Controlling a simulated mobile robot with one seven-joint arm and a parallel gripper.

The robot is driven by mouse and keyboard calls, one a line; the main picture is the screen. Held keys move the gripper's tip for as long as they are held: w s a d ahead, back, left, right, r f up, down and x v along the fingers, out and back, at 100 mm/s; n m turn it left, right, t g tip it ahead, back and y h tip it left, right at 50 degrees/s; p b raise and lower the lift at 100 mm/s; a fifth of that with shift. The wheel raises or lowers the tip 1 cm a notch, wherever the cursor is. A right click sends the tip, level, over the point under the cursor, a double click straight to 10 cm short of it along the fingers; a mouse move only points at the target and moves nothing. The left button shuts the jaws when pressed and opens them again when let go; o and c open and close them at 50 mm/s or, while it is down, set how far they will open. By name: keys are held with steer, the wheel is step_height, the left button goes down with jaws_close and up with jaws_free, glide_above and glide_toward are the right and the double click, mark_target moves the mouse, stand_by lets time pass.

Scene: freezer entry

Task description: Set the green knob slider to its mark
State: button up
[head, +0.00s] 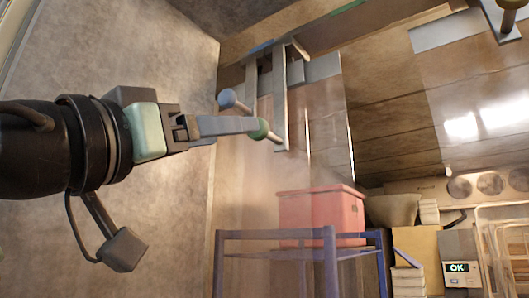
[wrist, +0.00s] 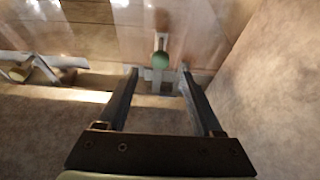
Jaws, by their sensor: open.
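The green knob (head: 259,130) is a small ball on a metal stem at the lower end of an upright metal rail (head: 281,100). In the wrist view the green knob (wrist: 160,60) shows centred between my two fingertips, with a gap on each side. My gripper (head: 252,125) is open and reaches in from the left, its fingertips at the knob in the head view. I cannot tell how deep the knob sits between the fingers. A green strip (head: 348,5) shows on the ledge at the top; I cannot tell whether it is the mark.
A blue-grey knob (head: 228,98) on its own stem is just above my fingers. A blue strip (head: 262,46) is on the ledge. Below stand a red crate (head: 322,212) and a blue metal frame (head: 275,234). A glossy panel is behind the knobs.

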mark_target(269, 132)
steer(key=p+x, duration=0.5)
steer(key=x, duration=0.5)
steer(key=shift+s+r+p, duration=0.1)
steer(key=shift+p, duration=0.3)
steer(key=shift+w+d+r+p, duration=0.15)
steer(key=shift+w+d+p, duration=0.15)
steer(key=shift+w, duration=0.05)
steer(key=shift+w+d, duration=0.1)
steer(key=shift+w, duration=0.15)
steer(key=shift+s, duration=0.1)
jaws_close()
